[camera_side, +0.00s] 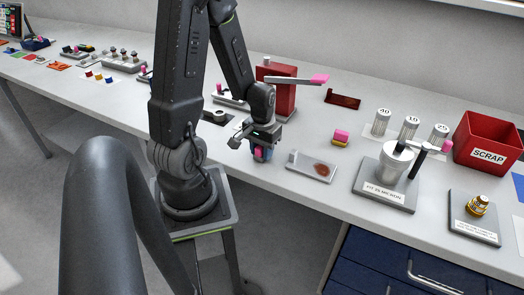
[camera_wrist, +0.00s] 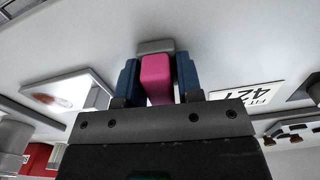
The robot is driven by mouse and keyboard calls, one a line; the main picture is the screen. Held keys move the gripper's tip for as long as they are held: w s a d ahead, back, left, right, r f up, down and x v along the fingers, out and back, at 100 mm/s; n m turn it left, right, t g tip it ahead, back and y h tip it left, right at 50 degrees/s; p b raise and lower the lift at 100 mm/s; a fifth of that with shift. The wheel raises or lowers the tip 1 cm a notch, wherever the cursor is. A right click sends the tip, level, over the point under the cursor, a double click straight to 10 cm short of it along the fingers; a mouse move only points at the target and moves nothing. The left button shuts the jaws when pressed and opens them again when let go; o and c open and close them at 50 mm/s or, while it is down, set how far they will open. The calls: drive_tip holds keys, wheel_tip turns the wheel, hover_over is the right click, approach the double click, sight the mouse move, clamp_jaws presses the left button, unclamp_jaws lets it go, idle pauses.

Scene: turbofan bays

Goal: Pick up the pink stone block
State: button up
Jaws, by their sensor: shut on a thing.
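My gripper (camera_side: 261,153) is shut on a pink block (camera_wrist: 157,80), low over the front of the bench in the side view. In the wrist view its two blue fingers press the pink block from both sides. A grey piece (camera_wrist: 155,46) shows at the far end of the pink block; I cannot tell whether the two are joined. In the side view the fingers hide most of the held block, and I cannot tell whether it touches the bench. Another pink block (camera_side: 341,134) lies on a yellow layer to the right.
A white tray with a reddish-brown stain (camera_side: 311,167) lies just right of my gripper. Farther right stand a grey cup (camera_side: 397,165) on a labelled plate, several numbered cylinders, and a red scrap bin (camera_side: 484,151). A red box (camera_side: 278,88) stands behind my gripper.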

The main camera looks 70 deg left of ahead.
wheel_tip(320, 180, up, 10)
drive_tip(key=shift+f, duration=0.2)
idle(0.3)
